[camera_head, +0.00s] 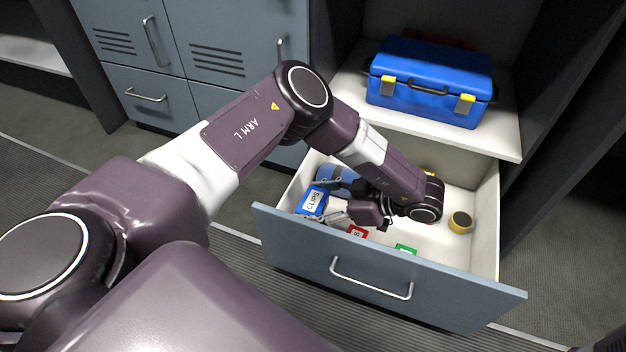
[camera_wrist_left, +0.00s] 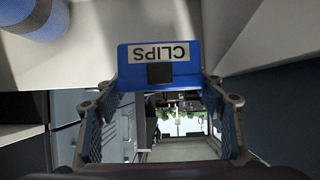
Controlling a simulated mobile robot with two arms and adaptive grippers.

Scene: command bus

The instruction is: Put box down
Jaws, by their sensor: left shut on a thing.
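A small blue box (camera_head: 311,204) with a white CLIPS label is at the left part of the open drawer (camera_head: 480,262). My left gripper (camera_head: 328,202) reaches into the drawer from above and is shut on this box. In the left wrist view, the blue box (camera_wrist_left: 158,52) sits between the two fingers (camera_wrist_left: 160,88), with its label upside down. I cannot tell whether the box touches the drawer floor.
A blue cylinder (camera_wrist_left: 35,15) lies close beside the box in the drawer. A red-edged item (camera_head: 357,231), a green-edged item (camera_head: 405,249) and a yellow-and-dark round item (camera_head: 460,222) are also inside. A blue toolbox (camera_head: 430,85) stands on the shelf above.

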